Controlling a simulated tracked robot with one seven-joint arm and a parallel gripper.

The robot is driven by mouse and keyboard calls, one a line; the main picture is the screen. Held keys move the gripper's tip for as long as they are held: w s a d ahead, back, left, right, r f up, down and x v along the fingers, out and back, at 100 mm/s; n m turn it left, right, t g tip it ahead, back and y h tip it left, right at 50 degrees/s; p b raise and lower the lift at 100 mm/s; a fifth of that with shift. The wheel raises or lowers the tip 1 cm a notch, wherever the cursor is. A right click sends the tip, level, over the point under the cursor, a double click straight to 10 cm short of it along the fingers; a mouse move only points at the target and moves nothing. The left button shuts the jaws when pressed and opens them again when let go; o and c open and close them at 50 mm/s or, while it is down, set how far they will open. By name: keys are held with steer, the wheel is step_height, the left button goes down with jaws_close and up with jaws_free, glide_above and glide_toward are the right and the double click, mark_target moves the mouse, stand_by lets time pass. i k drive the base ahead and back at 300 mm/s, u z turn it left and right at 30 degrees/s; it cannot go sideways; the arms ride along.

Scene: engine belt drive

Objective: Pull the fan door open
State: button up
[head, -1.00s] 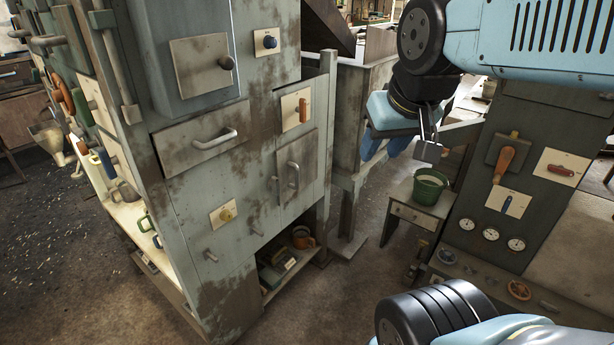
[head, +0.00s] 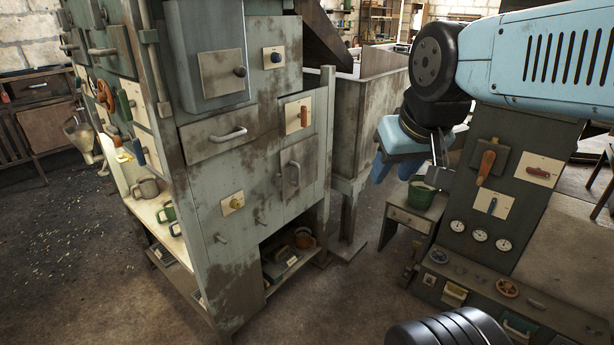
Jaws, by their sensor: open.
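A tall worn grey-green cabinet (head: 235,175) stands left of centre. No readable label tells me which is the fan door. My gripper (head: 440,174) is open and empty in the air, well right of the cabinet and apart from its handles. It partly hides the green bucket behind it.
A drawer front (head: 219,134) with a horizontal handle and a knob plate (head: 232,203) are on the cabinet. A green bucket (head: 421,194) stands on a small side table (head: 408,221). A dark panel (head: 490,190) with levers and gauges is at right. Floor in front (head: 330,300) is clear.

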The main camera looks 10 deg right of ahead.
mark_target(298, 162)
steer(key=u, duration=0.2)
steer(key=i, duration=0.9)
steer(key=z, duration=0.1)
